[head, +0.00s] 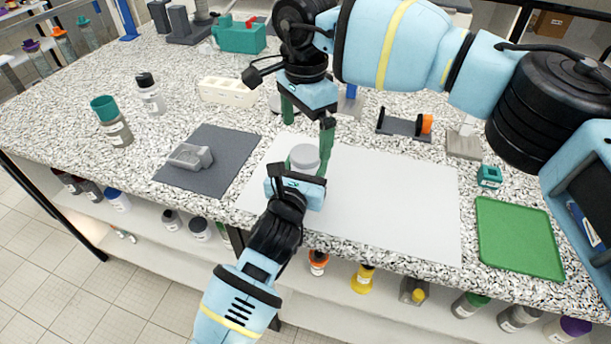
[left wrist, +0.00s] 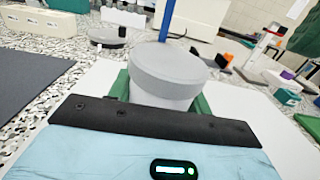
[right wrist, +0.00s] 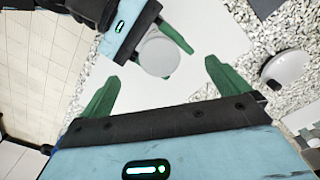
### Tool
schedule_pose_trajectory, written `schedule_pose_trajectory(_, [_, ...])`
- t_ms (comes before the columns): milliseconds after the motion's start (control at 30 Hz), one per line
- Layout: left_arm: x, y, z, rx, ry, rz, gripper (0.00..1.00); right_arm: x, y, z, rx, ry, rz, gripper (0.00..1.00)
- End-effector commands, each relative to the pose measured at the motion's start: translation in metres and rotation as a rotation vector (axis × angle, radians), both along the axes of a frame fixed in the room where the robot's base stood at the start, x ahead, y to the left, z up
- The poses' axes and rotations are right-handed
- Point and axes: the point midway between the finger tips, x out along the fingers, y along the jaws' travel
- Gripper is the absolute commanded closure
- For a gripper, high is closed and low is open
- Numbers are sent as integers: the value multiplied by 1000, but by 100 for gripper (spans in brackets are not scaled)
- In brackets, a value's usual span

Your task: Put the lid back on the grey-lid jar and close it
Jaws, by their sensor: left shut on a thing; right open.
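The jar (left wrist: 162,94) is upright with its grey lid (left wrist: 168,62) resting on top, and the lid looks level. Whether the lid is tightened cannot be told. In the head view the grey lid (head: 304,155) shows over the white mat. My left gripper (head: 303,168) is shut around the jar's body, below the lid. My right gripper (head: 307,127) is open and empty, above and behind the jar with its green fingers pointing down. In the right wrist view the lid (right wrist: 160,54) appears beyond the open fingers, apart from them.
The white mat (head: 390,195) is mostly clear. A white rack (head: 228,92) and an orange-and-black holder (head: 405,125) stand behind.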

Motion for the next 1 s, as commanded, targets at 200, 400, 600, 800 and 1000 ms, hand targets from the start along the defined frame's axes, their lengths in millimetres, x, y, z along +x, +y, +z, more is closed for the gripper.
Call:
schedule_pose_trajectory(200, [0,0,-1,0,1,0,100,1,0,41,2,-5,-1,0])
schedule_pose_trajectory(400, [0,0,0,0,1,0,100,0,1,79,1,-4,-1,0])
schedule_pose_trajectory(600, [0,0,0,0,1,0,100,0,1,104,1,-3,0,0])
schedule_pose_trajectory(800, [0,0,0,0,1,0,100,0,0,112,1,-1,1,0])
schedule_pose_trajectory(1000, [0,0,0,0,1,0,100,0,0,112,1,-1,1,0])
